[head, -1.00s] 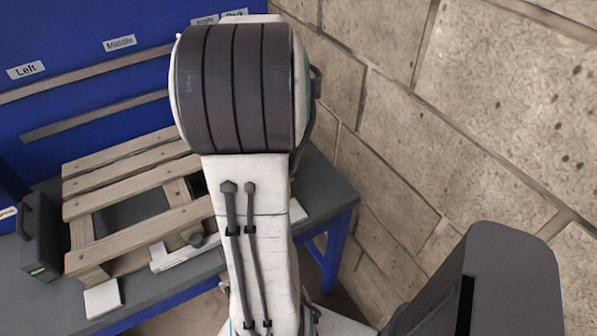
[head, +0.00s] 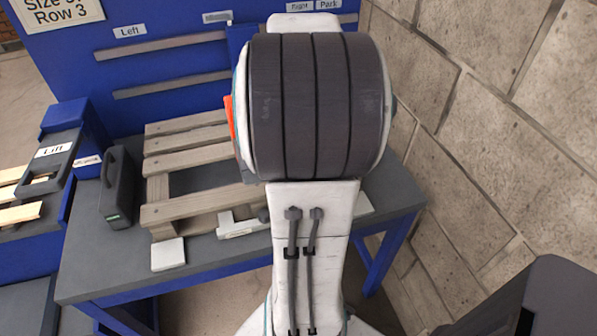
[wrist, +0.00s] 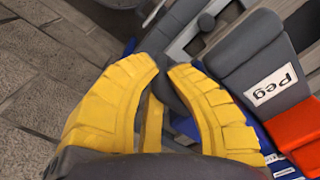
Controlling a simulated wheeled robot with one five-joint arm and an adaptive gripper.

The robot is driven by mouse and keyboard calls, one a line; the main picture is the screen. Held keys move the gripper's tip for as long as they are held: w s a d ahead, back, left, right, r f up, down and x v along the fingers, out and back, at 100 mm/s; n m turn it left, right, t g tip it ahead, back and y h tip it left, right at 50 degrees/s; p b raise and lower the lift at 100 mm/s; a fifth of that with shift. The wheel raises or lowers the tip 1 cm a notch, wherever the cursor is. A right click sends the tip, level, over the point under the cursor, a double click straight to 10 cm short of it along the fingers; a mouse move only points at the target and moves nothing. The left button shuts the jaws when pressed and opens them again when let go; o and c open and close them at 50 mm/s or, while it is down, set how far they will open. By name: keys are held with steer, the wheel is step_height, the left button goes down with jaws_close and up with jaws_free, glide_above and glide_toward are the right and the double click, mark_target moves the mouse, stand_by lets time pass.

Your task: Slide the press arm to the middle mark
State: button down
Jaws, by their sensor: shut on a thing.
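In the head view the blue gantry panel (head: 180,61) carries two slotted rails and the labels Left (head: 129,31), Right (head: 299,6) and Park (head: 328,4). A small label (head: 217,16) between Left and Right is too small to read. The press arm seems to be the blue upright (head: 237,38) with an orange part (head: 231,122), mostly hidden behind my arm. In the wrist view my gripper's yellow fingers (wrist: 165,67) are closed around a dark grey piece, apparently the press arm's handle. A dark grey block marked Peg (wrist: 240,75) and an orange part (wrist: 296,126) sit to the right.
A wooden pallet (head: 190,205) lies on the grey table (head: 95,270), with a dark case (head: 117,190), a white block (head: 168,254) and a pale bar (head: 240,226). A unit marked Lift (head: 52,150) stands left. A stone wall (head: 480,110) closes the right.

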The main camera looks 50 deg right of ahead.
steer(key=shift+s+a+f, duration=0.1)
steer(key=c, duration=1.5)
jaws_free()
steer(key=shift+r, duration=0.65)
step_height(320, 180, up, 11)
steer(key=shift+f, duration=0.1)
